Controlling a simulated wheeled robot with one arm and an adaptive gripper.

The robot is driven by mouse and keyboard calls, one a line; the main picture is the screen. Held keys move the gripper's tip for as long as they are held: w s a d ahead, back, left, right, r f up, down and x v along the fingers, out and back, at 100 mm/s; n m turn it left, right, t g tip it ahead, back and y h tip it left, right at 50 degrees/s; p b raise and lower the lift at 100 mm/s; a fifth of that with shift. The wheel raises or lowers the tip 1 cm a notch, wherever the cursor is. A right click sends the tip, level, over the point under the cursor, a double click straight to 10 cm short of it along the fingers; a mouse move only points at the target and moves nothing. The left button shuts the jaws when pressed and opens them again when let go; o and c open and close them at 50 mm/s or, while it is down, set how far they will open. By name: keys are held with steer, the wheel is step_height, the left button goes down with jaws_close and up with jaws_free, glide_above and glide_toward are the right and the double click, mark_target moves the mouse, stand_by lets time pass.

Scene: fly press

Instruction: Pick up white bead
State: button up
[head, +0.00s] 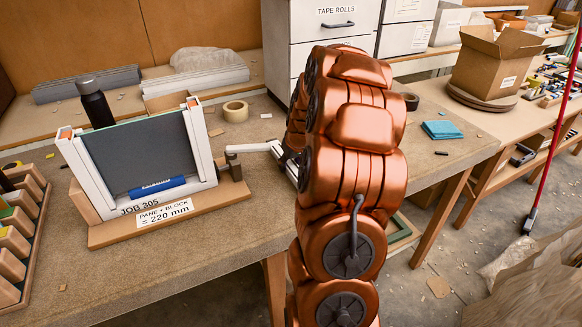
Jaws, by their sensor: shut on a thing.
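A pale strip stack (205,79) lies at the back of the bench under clear wrap; I cannot tell whether it is the white bead. A white frame (69,163) with orange-tipped ends stands tilted on a wooden base, holding a dark pane (140,150) and a blue block (158,187). My gripper (285,158) is mostly hidden behind my copper arm, right of the frame. It looks shut on a pale bar (255,147) that reaches left to a dark block (236,171) at the base's right end. The grip itself is hidden.
A black bottle (95,103) stands behind the frame, with a tape roll (236,111) to its right. A rack of wooden blocks (14,242) is at far left. White drawers (330,22) rise behind my arm.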

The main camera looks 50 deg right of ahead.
mark_target(290, 164)
steer(key=shift+c, duration=1)
steer(key=shift+r+b, duration=0.95)
steer(key=shift+r, duration=0.75)
steer(key=s+a+b, duration=0.1)
steer(key=s+a, duration=0.1)
steer(key=a, duration=0.2)
steer(key=s+a+r+b, duration=0.1)
steer(key=s+a, duration=0.2)
steer(key=a, duration=0.2)
steer(key=s+a+b, duration=0.2)
steer(key=s+a, duration=0.1)
steer(key=a, duration=0.1)
steer(key=shift+s+a+r, duration=0.15)
steer(key=shift+a+r, duration=0.15)
steer(key=shift+a, duration=0.05)
steer(key=shift+s+d, duration=0.1)
